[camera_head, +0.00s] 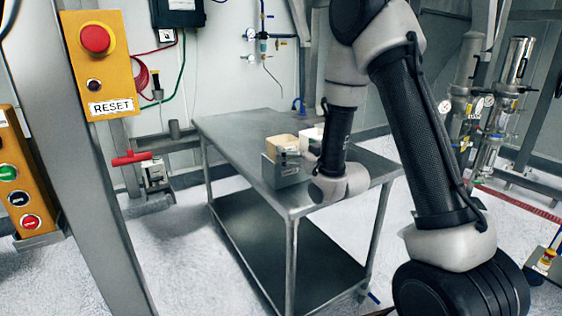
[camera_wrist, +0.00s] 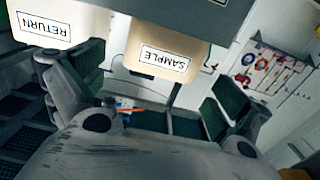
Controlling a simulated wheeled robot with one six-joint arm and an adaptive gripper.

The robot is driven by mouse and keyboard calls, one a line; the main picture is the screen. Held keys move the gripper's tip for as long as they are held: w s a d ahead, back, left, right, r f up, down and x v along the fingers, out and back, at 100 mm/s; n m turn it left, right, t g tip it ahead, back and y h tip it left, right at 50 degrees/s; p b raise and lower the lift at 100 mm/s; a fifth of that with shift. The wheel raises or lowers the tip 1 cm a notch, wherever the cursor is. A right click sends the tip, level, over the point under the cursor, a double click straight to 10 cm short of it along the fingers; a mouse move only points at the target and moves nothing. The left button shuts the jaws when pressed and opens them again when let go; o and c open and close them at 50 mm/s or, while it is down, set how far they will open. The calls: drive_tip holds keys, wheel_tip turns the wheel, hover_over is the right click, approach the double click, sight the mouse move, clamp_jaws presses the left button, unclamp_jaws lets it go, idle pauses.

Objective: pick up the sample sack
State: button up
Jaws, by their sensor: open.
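The sample sack (camera_wrist: 165,55) is a cream block with an upside-down SAMPLE label at the top middle of the wrist view. In the head view, a beige block (camera_head: 283,142) that looks like it stands in a grey metal holder on the table. My gripper (camera_wrist: 150,88) is open, with one dark-padded finger to the left of the sample sack and one to the right and lower. Nothing is gripped. I cannot tell whether the fingers touch the sack. In the head view my wrist largely hides the fingers.
A white sack labelled RETURN (camera_wrist: 45,25) sits close by the left finger. The holder (camera_head: 287,172) stands on a steel table (camera_head: 235,125) with a lower shelf. The table's left part is clear. A yellow RESET post (camera_head: 96,60) stands at the left.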

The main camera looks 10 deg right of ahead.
sight(277, 140)
drive_tip(key=x, duration=0.5)
drive_tip(key=f+x, duration=0.1)
drive_tip(key=x, duration=0.1)
drive_tip(key=shift+w+a, duration=0.2)
drive_tip(key=shift+w, duration=0.05)
drive_tip(key=shift+r, duration=0.1)
drive_tip(key=shift+c, duration=0.2)
drive_tip(key=c, duration=1.1)
